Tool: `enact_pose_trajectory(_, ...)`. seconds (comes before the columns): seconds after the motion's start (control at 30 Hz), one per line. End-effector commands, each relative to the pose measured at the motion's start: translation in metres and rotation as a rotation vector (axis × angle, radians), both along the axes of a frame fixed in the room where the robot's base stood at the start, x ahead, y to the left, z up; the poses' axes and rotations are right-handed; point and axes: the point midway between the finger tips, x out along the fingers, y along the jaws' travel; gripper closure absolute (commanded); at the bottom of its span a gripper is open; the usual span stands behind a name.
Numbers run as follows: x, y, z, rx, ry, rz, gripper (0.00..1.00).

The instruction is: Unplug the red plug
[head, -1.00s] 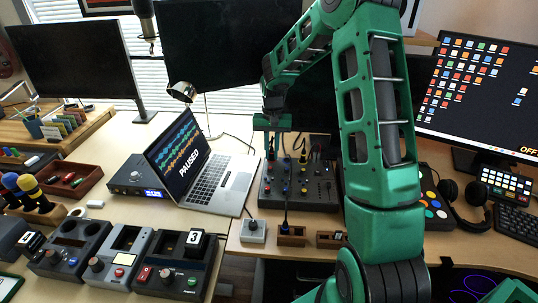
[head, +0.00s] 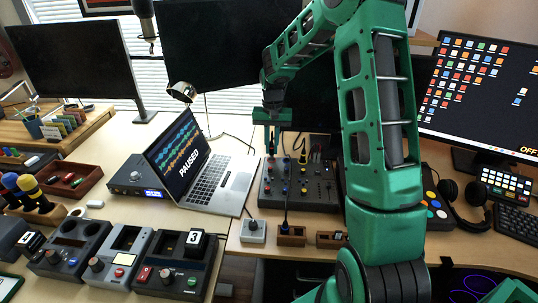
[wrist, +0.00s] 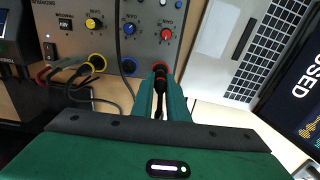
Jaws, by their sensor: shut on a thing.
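The red plug (wrist: 160,86) has a dark body and shows between my fingers in the wrist view, in front of the red-ringed socket of the grey panel box (wrist: 62,36). My gripper (wrist: 160,104) is shut on it. I cannot tell whether its tip is still inside the socket. In the head view my gripper (head: 272,146) is over the left back of the panel box (head: 300,197), and its fingers hide the plug. A blue-ringed socket (wrist: 128,66) and a yellow-ringed socket (wrist: 97,62) are left of the red one in the wrist view.
An open laptop (head: 215,187) stands close to the left of the panel box. Black cables (wrist: 75,85) run close to my fingers. A wooden holder (head: 291,238) and a small grey box (head: 253,232) are in front. Headphones (head: 449,190) lie to the right.

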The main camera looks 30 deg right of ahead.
Motion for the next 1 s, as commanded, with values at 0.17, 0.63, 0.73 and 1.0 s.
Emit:
enact_pose_trajectory(0.17, 0.0, 0.0, 0.006, -0.001, -0.001, 0.0, 1.0)
enact_pose_trajectory(0.63, 0.0, 0.0, 0.022, -0.001, -0.002, 0.0, 1.0)
enact_pose_trajectory(0.73, 0.0, 0.0, 0.026, -0.001, -0.001, 0.0, 1.0)
enact_pose_trajectory(1.0, 0.0, 0.0, 0.034, -0.001, -0.001, 0.0, 1.0)
